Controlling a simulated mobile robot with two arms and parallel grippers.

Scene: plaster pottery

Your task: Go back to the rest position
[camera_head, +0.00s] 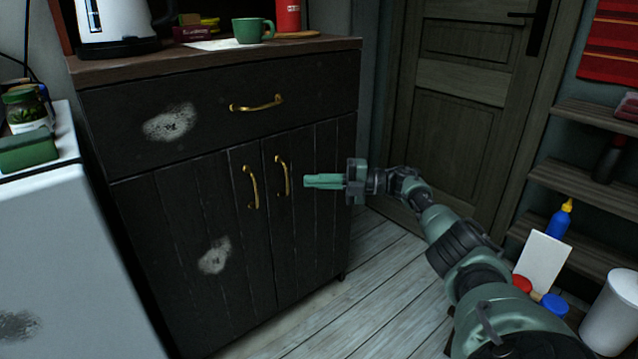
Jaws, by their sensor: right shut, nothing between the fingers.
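My right gripper (308,181) shows in the middle of the head view, on an arm that comes in from the lower right. Its fingers are together and empty, pointing left. In the picture they lie just right of the right door's brass handle (282,176), with a small gap between. The dark cabinet (200,240) has both doors and its drawer shut. My left gripper is not in view.
A kettle (112,20), a green mug (252,30) and a red canister (287,14) stand on the cabinet top. A white appliance (60,250) stands at the left. Shelves (585,185) and a white bin (612,315) are at the right. Bare floor (365,285) lies between.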

